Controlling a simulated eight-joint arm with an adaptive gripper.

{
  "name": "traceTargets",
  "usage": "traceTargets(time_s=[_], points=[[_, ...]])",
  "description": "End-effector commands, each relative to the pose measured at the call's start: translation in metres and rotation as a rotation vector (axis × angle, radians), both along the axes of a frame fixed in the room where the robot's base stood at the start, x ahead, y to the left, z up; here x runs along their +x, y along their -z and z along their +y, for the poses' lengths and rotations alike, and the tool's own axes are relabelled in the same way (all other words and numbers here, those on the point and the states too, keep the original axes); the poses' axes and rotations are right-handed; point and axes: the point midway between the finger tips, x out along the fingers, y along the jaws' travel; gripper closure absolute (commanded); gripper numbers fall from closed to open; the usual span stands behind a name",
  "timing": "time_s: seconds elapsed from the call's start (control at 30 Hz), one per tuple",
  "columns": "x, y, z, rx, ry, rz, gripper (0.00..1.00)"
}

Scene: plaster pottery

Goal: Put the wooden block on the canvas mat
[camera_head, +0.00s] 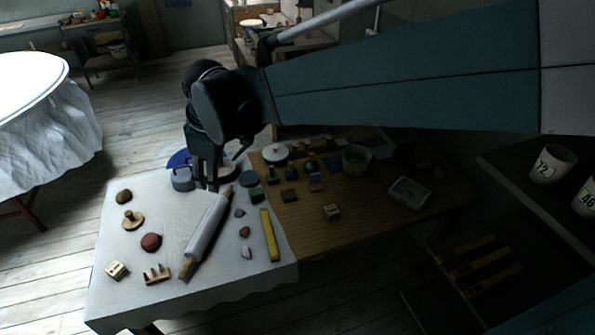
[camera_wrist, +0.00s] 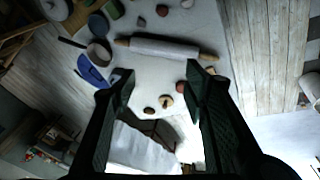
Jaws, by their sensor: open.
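My gripper (camera_head: 208,187) is open and empty above the back part of the white canvas mat (camera_head: 165,210), which drapes over the left end of the table. Its two fingers also show apart in the wrist view (camera_wrist: 158,85), with the mat below. One small wooden block (camera_head: 331,211) with dark marks sits on the bare wood, right of the mat and of my gripper. A similar pale block (camera_head: 117,270) lies on the mat's front left corner. I cannot tell which is the task's block. I make out neither in the wrist view.
A rolling pin (camera_head: 207,232) lies across the mat, near my gripper. A yellow bar (camera_head: 269,235), a red lump (camera_head: 151,242) and small stones lie around it. Several small blocks, a bowl (camera_head: 356,158) and a tray (camera_head: 409,193) crowd the bare wood's back and right.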

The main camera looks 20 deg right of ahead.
Motion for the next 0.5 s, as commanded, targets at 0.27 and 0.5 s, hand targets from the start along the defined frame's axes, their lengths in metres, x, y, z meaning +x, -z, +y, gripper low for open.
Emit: traceTargets(time_s=[0.27, 0.5], points=[[-0.035, -0.013, -0.058, 0.064, 0.201, -0.037, 0.55], [-0.068, -0.017, -0.101, 0.124, 0.372, -0.070, 0.55]])
